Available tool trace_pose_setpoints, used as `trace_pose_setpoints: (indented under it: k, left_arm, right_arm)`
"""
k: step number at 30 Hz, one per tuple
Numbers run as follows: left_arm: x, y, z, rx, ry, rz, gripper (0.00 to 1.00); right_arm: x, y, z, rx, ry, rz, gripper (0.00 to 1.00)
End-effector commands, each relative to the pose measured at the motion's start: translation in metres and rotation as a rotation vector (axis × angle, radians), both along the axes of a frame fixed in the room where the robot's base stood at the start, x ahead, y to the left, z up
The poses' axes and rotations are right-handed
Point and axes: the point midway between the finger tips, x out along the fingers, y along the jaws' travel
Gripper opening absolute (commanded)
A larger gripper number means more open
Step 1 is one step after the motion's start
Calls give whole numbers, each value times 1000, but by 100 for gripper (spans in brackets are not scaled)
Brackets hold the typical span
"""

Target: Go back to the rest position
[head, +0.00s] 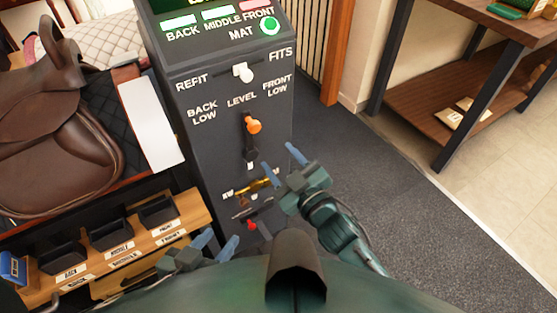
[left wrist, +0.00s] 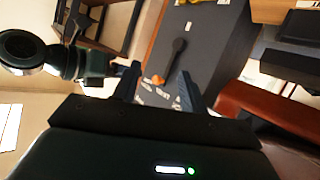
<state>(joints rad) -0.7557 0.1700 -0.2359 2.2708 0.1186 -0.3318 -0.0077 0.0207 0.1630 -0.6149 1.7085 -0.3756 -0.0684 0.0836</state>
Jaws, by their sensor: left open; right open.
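My left gripper (head: 217,243) is low in the head view, in front of the foot of the dark console (head: 210,140). It is open and looks empty; its two fingers also show in the left wrist view (left wrist: 158,85). My right gripper (head: 283,163) is open and looks empty, close to the console's right edge, with the orange-tipped lever (head: 253,126) up and left of it in the picture. The lever also shows between the left fingers in the left wrist view (left wrist: 159,79), some way beyond them. I cannot tell whether either gripper touches anything.
The console carries a white toggle (head: 243,73), lit indicators, a brass fitting (head: 252,187) and a red knob (head: 252,225). A brown saddle (head: 55,135) and labelled bins (head: 110,234) stand left. A wooden shelf table (head: 435,100) stands right. The carpet (head: 400,210) between is clear.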

Motion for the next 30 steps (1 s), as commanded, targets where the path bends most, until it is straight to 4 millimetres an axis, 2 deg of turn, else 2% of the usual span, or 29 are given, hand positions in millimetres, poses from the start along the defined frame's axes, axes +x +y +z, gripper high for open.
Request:
trace_pose_setpoints:
  k: [22, 26, 30]
  left_arm:
    - [4, 2, 6, 5, -6, 3, 43]
    - [3, 3, 26, 20, 3, 1, 43]
    - [3, 0, 37, 85, 57, -29, 43]
  right_arm:
    - [1, -2, 4, 1, -1, 0, 50]
    - [1, -2, 29, 1, -2, 1, 50]
    - [1, -2, 74, 1, -1, 0, 50]
